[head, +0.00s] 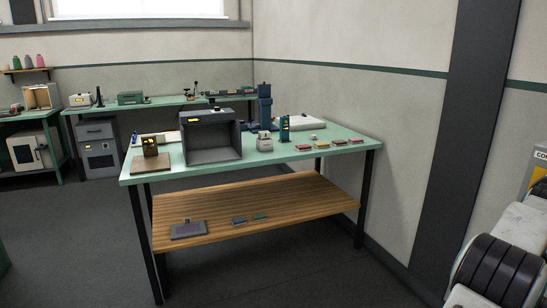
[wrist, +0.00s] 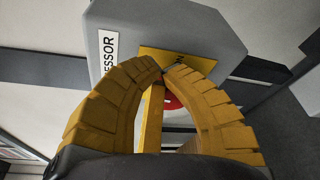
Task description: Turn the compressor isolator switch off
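The compressor isolator is a grey box with a white label, a yellow plate and a red round part. In the wrist view the box (wrist: 215,28) is directly beyond my gripper, and the red part (wrist: 172,101) shows between the fingers. In the head view the isolator (head: 540,160) is cut off at the right edge, on the wall. My gripper (wrist: 162,69) has two yellow ribbed fingers, bowed outward with tips almost together in front of the yellow plate (wrist: 190,60). The fingers hide most of the red part and any handle. I cannot tell if the tips touch the switch.
A green-topped workbench (head: 345,148) with a wooden lower shelf (head: 300,205) stands in the middle of the head view, carrying a grey open box (head: 212,138) and small items. A dark wall column (head: 465,130) stands left of the isolator. The floor before the bench is clear.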

